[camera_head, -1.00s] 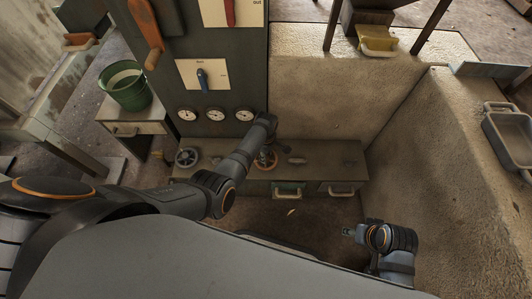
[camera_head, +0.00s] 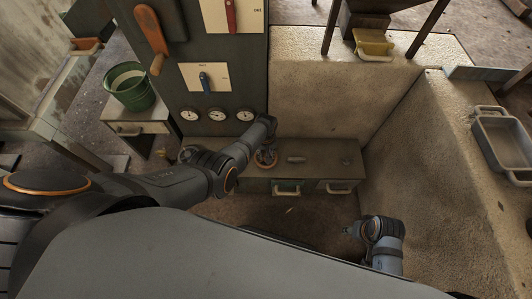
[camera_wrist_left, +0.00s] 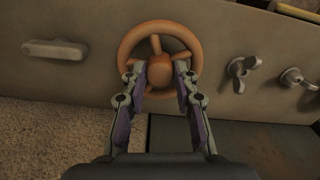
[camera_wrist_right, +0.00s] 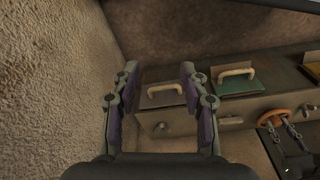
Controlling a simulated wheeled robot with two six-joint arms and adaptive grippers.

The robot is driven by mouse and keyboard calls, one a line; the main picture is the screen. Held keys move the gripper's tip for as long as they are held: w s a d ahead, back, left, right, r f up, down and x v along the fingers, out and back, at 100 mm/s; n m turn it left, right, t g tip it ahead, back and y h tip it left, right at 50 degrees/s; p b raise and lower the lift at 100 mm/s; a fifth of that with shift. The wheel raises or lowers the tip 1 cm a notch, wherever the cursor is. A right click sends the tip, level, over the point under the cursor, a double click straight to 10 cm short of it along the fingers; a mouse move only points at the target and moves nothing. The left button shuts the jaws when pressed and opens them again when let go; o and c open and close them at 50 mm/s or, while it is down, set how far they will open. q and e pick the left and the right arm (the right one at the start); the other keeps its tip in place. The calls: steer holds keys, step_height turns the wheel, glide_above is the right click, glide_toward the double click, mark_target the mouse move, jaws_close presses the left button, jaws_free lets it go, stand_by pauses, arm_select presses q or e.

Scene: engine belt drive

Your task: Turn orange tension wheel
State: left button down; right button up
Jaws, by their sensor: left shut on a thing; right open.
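The orange tension wheel (camera_wrist_left: 125,48) is a round handwheel with spokes and a central hub, mounted on the grey bench. It also shows in the head view (camera_head: 265,161) and at the right of the right wrist view (camera_wrist_right: 274,117). My left gripper (camera_wrist_left: 158,72) is shut on the wheel, its fingers on either side of the hub inside the rim; the fingertips' exact contact is partly hidden. My right gripper (camera_wrist_right: 159,70) is open and empty, above the floor in front of the bench and away from the wheel.
The bench (camera_head: 320,150) has a lever handle (camera_wrist_left: 55,49), a wing-shaped knob (camera_wrist_left: 240,72) and drawers with pale handles, one green (camera_wrist_right: 238,83). A dark gauge panel (camera_head: 217,95) stands behind. A rough stone wall (camera_head: 425,180) borders the right side.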

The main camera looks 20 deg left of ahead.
arm_select(q)
steer(key=shift+m, duration=1.8)
arm_select(e)
steer(key=shift+d+f, duration=0.15)
steer(key=shift+f, duration=0.6)
steer(key=shift+w, duration=0.1)
arm_select(q)
steer(key=c, duration=1)
jaws_free()
